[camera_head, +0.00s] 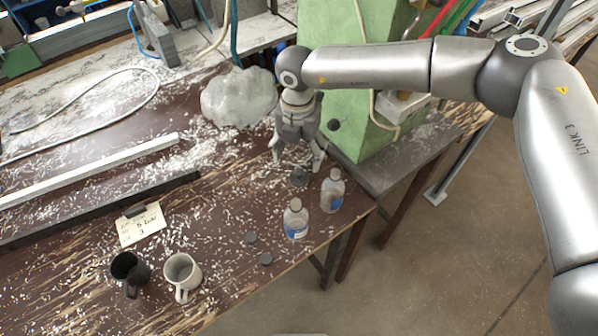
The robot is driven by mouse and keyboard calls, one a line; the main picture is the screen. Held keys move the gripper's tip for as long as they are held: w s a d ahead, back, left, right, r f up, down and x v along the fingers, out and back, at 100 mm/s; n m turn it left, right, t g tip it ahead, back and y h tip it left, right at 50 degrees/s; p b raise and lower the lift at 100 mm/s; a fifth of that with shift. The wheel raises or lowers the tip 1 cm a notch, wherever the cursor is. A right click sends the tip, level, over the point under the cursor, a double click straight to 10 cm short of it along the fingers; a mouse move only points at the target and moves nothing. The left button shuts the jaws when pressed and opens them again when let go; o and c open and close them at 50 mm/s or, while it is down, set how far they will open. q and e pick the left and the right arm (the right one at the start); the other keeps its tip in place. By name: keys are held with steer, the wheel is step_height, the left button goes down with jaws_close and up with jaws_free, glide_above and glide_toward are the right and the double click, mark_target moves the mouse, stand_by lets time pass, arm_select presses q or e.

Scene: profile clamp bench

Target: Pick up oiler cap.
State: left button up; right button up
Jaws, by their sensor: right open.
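My right gripper (297,161) points down over the far right part of the bench, its fingers spread apart and nothing visible between them. A small dark round cap-like piece (299,177) shows just below and in front of the fingers; I cannot tell the height gap. I cannot tell which of these is the oiler cap. Two clear bottles with blue labels, a nearer one (296,221) and a farther one (332,193), stand upright. My left gripper is out of view.
A black mug (129,271) and a pale mug (182,274) stand at the front left, with a handwritten card (141,225) behind them. A cloudy plastic bag (238,98) and a green machine body (362,125) flank the gripper. Shavings cover the brown bench (215,215).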

mark_target(299, 172)
step_height(299, 172, down, 2)
steer(key=shift+f, duration=0.1)
step_height(299, 172, down, 5)
steer(key=shift+w+r+p, duration=0.1)
steer(key=shift+p, duration=1.15)
steer(key=shift+f, duration=0.45)
steer(key=c, duration=0.9)
